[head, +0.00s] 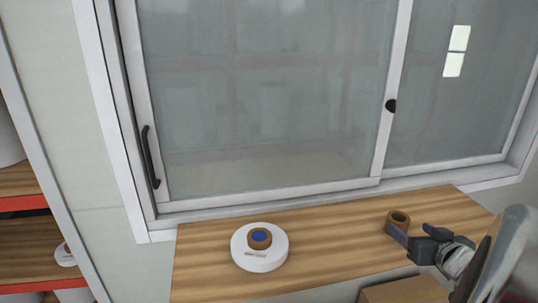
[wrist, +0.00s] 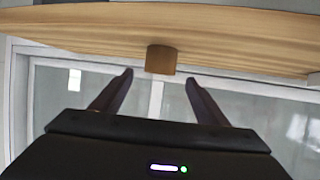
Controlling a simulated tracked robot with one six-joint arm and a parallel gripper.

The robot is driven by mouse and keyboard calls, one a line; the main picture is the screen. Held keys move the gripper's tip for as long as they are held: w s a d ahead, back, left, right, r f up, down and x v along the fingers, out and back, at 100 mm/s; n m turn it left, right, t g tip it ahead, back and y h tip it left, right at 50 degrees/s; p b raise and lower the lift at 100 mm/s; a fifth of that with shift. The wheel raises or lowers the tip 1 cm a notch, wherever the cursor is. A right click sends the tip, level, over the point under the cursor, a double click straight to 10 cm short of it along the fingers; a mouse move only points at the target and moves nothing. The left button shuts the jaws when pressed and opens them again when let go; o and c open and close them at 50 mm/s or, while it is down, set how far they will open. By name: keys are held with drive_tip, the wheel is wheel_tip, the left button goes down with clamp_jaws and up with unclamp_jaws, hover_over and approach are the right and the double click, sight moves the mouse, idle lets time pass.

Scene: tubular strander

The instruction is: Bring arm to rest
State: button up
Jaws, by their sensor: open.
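My gripper (head: 402,236) is at the right end of the wooden shelf in the head view. Its two dark fingers are apart in the wrist view (wrist: 159,78), with nothing held between them. A brown tape roll (head: 399,216) stands on the shelf right by the fingertips in the head view. In the wrist view the roll (wrist: 161,60) shows just beyond the fingertips, centred between them. I cannot tell whether a finger touches it. My arm reaches in from the lower right of the head view.
The wooden shelf (head: 335,232) runs below a closed sliding window (head: 265,95) with a black handle (head: 151,158). A cardboard box (head: 405,290) is below the gripper. Racks stand at left.

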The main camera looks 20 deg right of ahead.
drive_tip(key=shift+w+a+r, duration=0.1)
drive_tip(key=shift+w+r, duration=0.3)
drive_tip(key=shift+w, duration=0.05)
drive_tip(key=w+a+r+g+h, duration=0.2)
drive_tip(key=a+r+g+h, duration=0.15)
drive_tip(key=a, duration=0.55)
drive_tip(key=s+a+f+n+g+y, duration=0.1)
drive_tip(key=s+a+y, duration=0.1)
drive_tip(key=a, duration=0.7)
drive_tip(key=s+a+f+n+g+y, duration=0.1)
drive_tip(key=s+a+y, duration=0.2)
drive_tip(key=a, duration=0.6)
drive_tip(key=s+a+f+n+g+y, duration=0.1)
drive_tip(key=s+a, duration=0.4)
drive_tip(key=a, duration=0.5)
drive_tip(key=shift+s+n+g+y, duration=0.35)
drive_tip(key=shift+n+y, duration=0.15)
drive_tip(key=shift+y, duration=0.55)
